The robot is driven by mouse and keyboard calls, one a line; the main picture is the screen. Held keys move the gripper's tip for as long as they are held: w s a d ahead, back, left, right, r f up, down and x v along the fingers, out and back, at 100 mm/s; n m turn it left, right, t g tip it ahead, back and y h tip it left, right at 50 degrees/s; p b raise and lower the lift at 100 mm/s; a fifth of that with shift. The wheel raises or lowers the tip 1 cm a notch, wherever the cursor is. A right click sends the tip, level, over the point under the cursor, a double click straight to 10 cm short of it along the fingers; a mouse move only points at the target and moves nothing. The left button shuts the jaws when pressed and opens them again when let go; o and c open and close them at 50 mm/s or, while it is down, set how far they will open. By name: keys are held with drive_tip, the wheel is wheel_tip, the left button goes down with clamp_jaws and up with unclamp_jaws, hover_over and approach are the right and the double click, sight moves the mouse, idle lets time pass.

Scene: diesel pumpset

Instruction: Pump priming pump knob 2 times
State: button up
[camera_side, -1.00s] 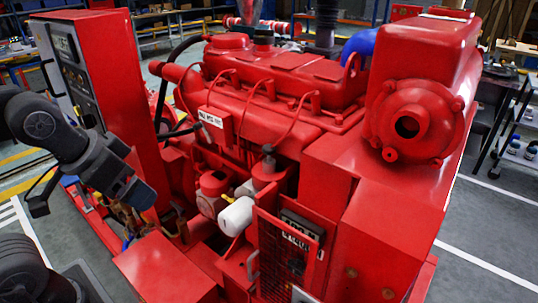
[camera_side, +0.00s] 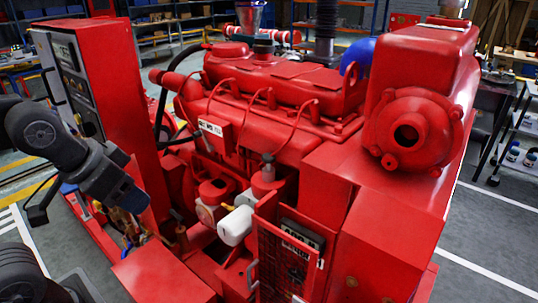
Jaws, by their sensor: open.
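The red diesel pumpset (camera_side: 275,120) fills the middle of the view. A small grey knob (camera_side: 268,158), which looks like the priming pump knob, stands upright on top of a red filter housing (camera_side: 265,182) on the near side of the engine. My gripper (camera_side: 134,201) is at the left, dark and angled down to the right, well apart from the knob. It is open and nothing shows in it. Its fingertips are small and partly lost against the clutter behind them.
A red control cabinet (camera_side: 110,110) stands behind my gripper. A white cylindrical filter (camera_side: 236,226) and a mesh guard (camera_side: 280,250) stand just below the knob. Thin red fuel pipes (camera_side: 290,120) arch above it. Open space lies between my gripper and the filters.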

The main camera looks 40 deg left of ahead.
clamp_jaws()
idle(1.1)
